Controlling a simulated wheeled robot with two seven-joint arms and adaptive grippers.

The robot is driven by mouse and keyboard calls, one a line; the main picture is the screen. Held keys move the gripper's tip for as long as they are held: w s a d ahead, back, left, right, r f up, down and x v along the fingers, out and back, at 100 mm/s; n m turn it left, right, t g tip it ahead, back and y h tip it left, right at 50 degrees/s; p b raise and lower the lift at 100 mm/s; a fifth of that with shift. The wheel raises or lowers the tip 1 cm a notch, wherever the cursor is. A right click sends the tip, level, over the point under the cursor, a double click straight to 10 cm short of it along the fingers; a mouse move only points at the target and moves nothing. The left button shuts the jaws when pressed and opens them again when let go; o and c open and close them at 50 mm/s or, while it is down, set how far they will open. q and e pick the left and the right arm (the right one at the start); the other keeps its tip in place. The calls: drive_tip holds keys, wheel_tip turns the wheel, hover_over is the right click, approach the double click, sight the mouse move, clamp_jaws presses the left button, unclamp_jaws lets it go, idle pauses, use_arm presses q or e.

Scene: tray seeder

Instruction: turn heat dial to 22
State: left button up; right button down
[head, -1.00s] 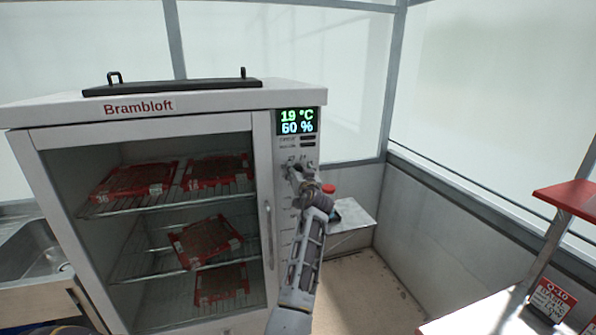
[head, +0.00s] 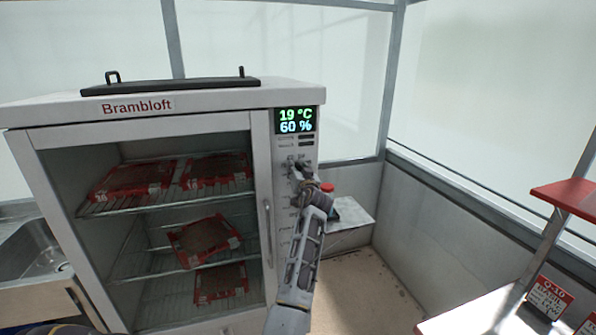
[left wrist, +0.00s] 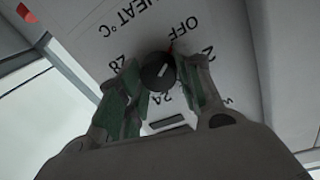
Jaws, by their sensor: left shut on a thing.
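The heat dial (left wrist: 158,72) is a small black knob with a white line, on the white panel under the letters HEAT °C in the left wrist view. Printed marks around it include OFF, 28 and 24; the exact setting is hard to read. My left gripper (left wrist: 160,84) has one finger on each side of the knob and is shut on it. In the head view my left gripper (head: 297,170) is at the upper control panel and hides the dial. The display (head: 295,120) above reads 19 °C and 60 %. My right gripper is out of view.
The white Brambloft cabinet (head: 190,100) has a glass door with several red-edged trays on racks. A vertical door handle (head: 268,225) stands just left of my arm. A red shelf (head: 568,198) is at right.

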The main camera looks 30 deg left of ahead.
use_arm(q)
drive_tip(key=shift+r, duration=0.1)
drive_tip(key=m+p, duration=0.2)
drive_tip(key=m, duration=0.2)
drive_tip(key=shift+w+r+m+p, duration=0.1)
drive_tip(key=shift+r+m+p, duration=0.05)
drive_tip(key=shift+m+p, duration=0.25)
drive_tip(key=m+p, duration=0.2)
drive_tip(key=m, duration=0.2)
drive_tip(key=shift+d+g+p, duration=0.1)
drive_tip(key=shift+g+p, duration=0.2)
drive_tip(key=shift+g, duration=0.1)
drive_tip(key=shift+m, duration=1)
drive_tip(key=shift+w+m+p, duration=0.1)
drive_tip(key=shift+m+p, duration=0.2)
drive_tip(key=shift+m, duration=0.9)
drive_tip(key=m, duration=0.3)
drive_tip(key=m+g, duration=0.1)
drive_tip(key=m, duration=0.1)
drive_tip(key=shift+d+f, duration=0.1)
drive_tip(key=shift+f, duration=0.2)
drive_tip(key=o, duration=1)
drive_tip(key=shift+w, duration=0.1)
